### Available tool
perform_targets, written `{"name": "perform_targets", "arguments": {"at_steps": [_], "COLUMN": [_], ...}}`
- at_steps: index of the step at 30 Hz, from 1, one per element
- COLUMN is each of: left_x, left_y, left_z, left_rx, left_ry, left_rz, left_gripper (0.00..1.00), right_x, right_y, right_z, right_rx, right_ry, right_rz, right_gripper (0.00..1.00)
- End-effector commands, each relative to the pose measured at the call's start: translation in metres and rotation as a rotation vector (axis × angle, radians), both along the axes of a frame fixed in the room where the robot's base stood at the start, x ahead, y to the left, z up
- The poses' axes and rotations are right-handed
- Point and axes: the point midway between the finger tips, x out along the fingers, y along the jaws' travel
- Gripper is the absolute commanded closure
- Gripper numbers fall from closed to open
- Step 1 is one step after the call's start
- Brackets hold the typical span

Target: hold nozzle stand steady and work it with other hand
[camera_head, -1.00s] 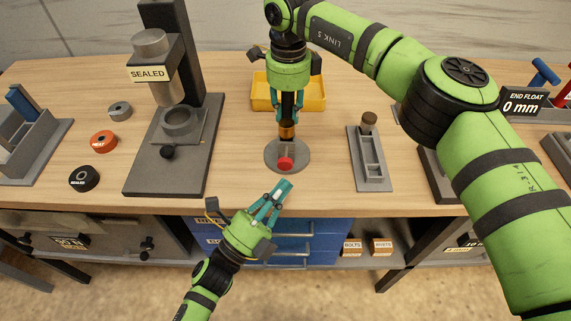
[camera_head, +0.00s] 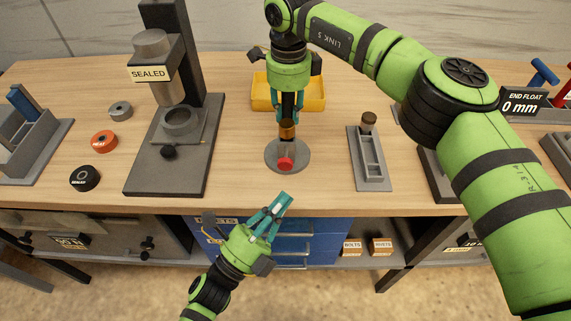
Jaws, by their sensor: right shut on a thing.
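The nozzle stand stands upright on the table, with a round grey base (camera_head: 301,151), a brass collar (camera_head: 287,131) and a red knob (camera_head: 285,163) at its front. My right gripper (camera_head: 288,117) comes down from above, shut around the stand's dark upper part just over the brass collar; its fingers partly hide that part. My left gripper (camera_head: 284,198) is in front of the table edge, below and apart from the stand. Its fingertips look close together and I see nothing between them, but I cannot tell whether it is open or shut.
A yellow bin (camera_head: 262,95) sits behind the stand. A grey press labelled SEALED (camera_head: 135,182) stands to the left, with black (camera_head: 85,178), orange (camera_head: 104,141) and grey (camera_head: 120,110) rings. A slotted grey holder (camera_head: 371,175) is to the right. Blue drawers (camera_head: 322,248) lie below.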

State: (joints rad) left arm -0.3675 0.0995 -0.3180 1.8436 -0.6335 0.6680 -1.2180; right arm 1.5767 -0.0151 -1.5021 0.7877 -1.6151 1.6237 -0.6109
Motion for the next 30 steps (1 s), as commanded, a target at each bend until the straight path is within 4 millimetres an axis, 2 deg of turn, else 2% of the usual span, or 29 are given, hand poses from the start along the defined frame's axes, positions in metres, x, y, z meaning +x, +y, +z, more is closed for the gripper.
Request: {"name": "perform_targets", "arguments": {"at_steps": [4, 5, 6, 16, 20, 23, 30], "left_x": [0.000, 0.000, 0.000, 0.000, 0.000, 0.000, 0.000], "left_y": [0.000, 0.000, 0.000, 0.000, 0.000, 0.000, 0.000], "left_z": [0.000, 0.000, 0.000, 0.000, 0.000, 0.000, 0.000], "left_rx": [0.000, 0.000, 0.000, 0.000, 0.000, 0.000, 0.000], "left_ry": [0.000, 0.000, 0.000, 0.000, 0.000, 0.000, 0.000], "left_rz": [0.000, 0.000, 0.000, 0.000, 0.000, 0.000, 0.000], "left_gripper": [1.00, 1.00, 1.00, 1.00, 1.00, 1.00, 1.00], "right_x": [0.000, 0.000, 0.000, 0.000, 0.001, 0.001, 0.000], "right_y": [0.000, 0.000, 0.000, 0.000, 0.000, 0.000, 0.001], "right_z": [0.001, 0.001, 0.001, 0.001, 0.010, 0.026, 0.079], "right_rx": [0.001, 0.001, 0.001, 0.001, 0.001, 0.001, 0.001], "right_ry": [-0.002, -0.002, -0.002, -0.001, -0.002, -0.005, -0.004], "right_rz": [0.000, 0.000, 0.000, 0.000, 0.000, 0.000, -0.001], "right_gripper": [1.00, 0.62, 0.46, 0.46, 0.46, 0.46, 0.46]}}
